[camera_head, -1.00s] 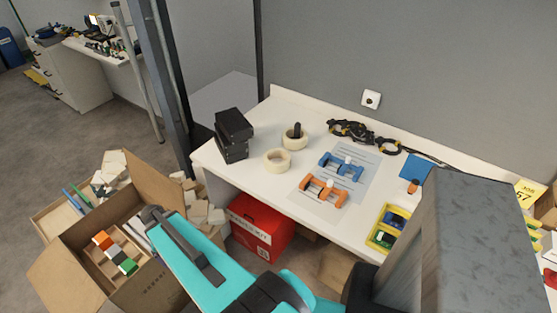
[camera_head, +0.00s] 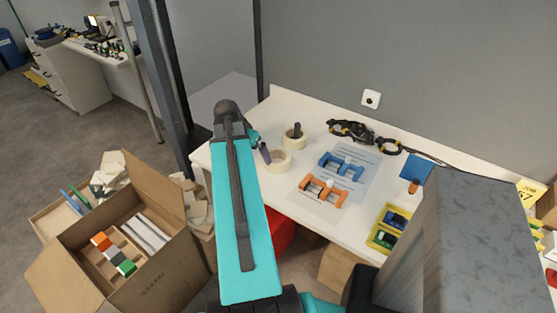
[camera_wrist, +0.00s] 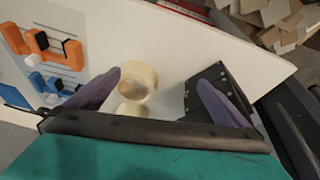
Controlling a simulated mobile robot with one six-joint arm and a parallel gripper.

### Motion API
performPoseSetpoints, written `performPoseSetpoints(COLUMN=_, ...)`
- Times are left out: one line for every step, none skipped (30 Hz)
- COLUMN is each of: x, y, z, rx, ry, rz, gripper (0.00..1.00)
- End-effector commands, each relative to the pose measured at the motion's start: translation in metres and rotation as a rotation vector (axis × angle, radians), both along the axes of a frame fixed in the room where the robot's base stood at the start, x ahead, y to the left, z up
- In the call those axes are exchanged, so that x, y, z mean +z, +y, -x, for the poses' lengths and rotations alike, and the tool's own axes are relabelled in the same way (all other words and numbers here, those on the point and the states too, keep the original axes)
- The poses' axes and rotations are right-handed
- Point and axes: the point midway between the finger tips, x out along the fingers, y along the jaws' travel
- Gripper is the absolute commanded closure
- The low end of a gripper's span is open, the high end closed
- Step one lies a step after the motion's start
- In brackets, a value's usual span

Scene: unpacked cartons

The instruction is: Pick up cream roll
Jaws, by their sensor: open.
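A cream roll (camera_head: 284,163) lies on the white table, just right of my arm in the head view. A second cream roll (camera_head: 291,143) sits behind it with a dark object standing in its hole. In the wrist view a cream roll (camera_wrist: 148,75) shows between my two purple fingers, with another cream shape (camera_wrist: 130,108) partly overlapping it. My gripper (camera_wrist: 159,79) is open and empty above the table. In the head view only one purple finger shows clearly, close to the front roll; my arm hides the rest.
A black box (camera_wrist: 207,88) stands near the right finger in the wrist view. Orange (camera_head: 323,190) and blue (camera_head: 341,166) fixtures lie right of the rolls. An open carton (camera_head: 165,275) stands on the floor at left.

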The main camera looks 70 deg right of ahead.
Motion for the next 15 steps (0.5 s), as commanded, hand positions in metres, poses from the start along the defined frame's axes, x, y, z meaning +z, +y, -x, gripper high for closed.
performPoseSetpoints(x=0.013, y=-0.013, z=0.014, rx=-0.04, ry=-0.011, rz=0.021, gripper=0.0)
performPoseSetpoints(x=0.02, y=-0.019, z=0.021, rx=-0.062, ry=-0.016, rz=0.031, gripper=0.0)
performPoseSetpoints(x=0.028, y=-0.025, z=0.028, rx=-0.086, ry=-0.021, rz=0.043, gripper=0.0)
performPoseSetpoints(x=0.032, y=-0.029, z=0.034, rx=-0.101, ry=-0.024, rz=0.051, gripper=0.0)
performPoseSetpoints(x=0.037, y=-0.033, z=0.039, rx=-0.114, ry=-0.027, rz=0.058, gripper=0.0)
performPoseSetpoints(x=0.042, y=-0.036, z=0.044, rx=-0.129, ry=-0.031, rz=0.066, gripper=0.0)
performPoseSetpoints(x=0.044, y=-0.039, z=0.047, rx=-0.139, ry=-0.033, rz=0.07, gripper=0.0)
performPoseSetpoints(x=0.047, y=-0.04, z=0.05, rx=-0.146, ry=-0.035, rz=0.073, gripper=0.0)
performPoseSetpoints(x=0.049, y=-0.042, z=0.052, rx=-0.153, ry=-0.036, rz=0.077, gripper=0.0)
performPoseSetpoints(x=0.05, y=-0.042, z=0.053, rx=-0.156, ry=-0.036, rz=0.078, gripper=0.0)
performPoseSetpoints(x=0.05, y=-0.043, z=0.054, rx=-0.158, ry=-0.036, rz=0.079, gripper=0.0)
performPoseSetpoints(x=0.051, y=-0.043, z=0.054, rx=-0.159, ry=-0.037, rz=0.08, gripper=0.0)
performPoseSetpoints(x=0.051, y=-0.043, z=0.054, rx=-0.159, ry=-0.037, rz=0.08, gripper=0.0)
performPoseSetpoints(x=0.051, y=-0.043, z=0.054, rx=-0.159, ry=-0.037, rz=0.08, gripper=0.0)
performPoseSetpoints(x=0.05, y=-0.043, z=0.054, rx=-0.158, ry=-0.036, rz=0.079, gripper=0.0)
